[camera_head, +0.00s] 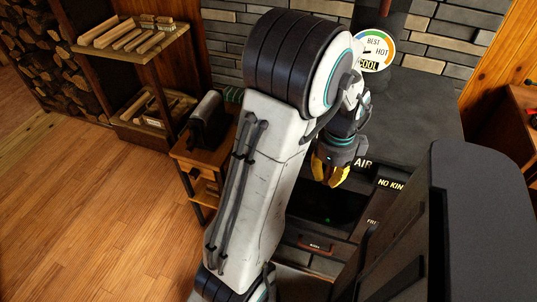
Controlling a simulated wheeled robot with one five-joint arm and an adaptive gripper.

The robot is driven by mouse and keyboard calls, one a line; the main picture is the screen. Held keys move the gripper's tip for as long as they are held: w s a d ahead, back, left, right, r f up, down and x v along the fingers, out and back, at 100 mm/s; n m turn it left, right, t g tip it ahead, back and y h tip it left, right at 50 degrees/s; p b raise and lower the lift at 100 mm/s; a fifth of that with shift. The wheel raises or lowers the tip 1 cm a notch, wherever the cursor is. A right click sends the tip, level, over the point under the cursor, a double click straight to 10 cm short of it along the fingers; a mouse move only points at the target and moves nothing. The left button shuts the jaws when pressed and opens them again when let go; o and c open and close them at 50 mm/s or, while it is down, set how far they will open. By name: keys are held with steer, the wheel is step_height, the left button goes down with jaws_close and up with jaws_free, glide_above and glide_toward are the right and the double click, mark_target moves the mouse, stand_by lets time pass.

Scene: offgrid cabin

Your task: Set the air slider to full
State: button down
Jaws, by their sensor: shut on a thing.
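My gripper (327,174) has yellow fingertips and points down at the front of the dark stove (415,105). It is shut on the air slider, just left of the white "AIR" label (363,163). The slider's knob and track are hidden behind the fingers, so its position along the track cannot be told. Below the gripper is the stove's dark front opening or window (340,207), with a small green glint in it.
A round gauge (374,52) marked COOL, BEST and HOT is on the flue. A sign starting "NO KIN" (390,184) is at right. A small wooden table (199,158) holds a dark metal item (207,122). A kindling shelf (125,50) stands behind; the left floor is clear.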

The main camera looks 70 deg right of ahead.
steer(key=shift+s+f, duration=0.1)
steer(key=shift+s, duration=1.85)
steer(key=c, duration=1.1)
jaws_free()
step_height(320, 180, up, 12)
steer(key=shift+r, duration=0.1)
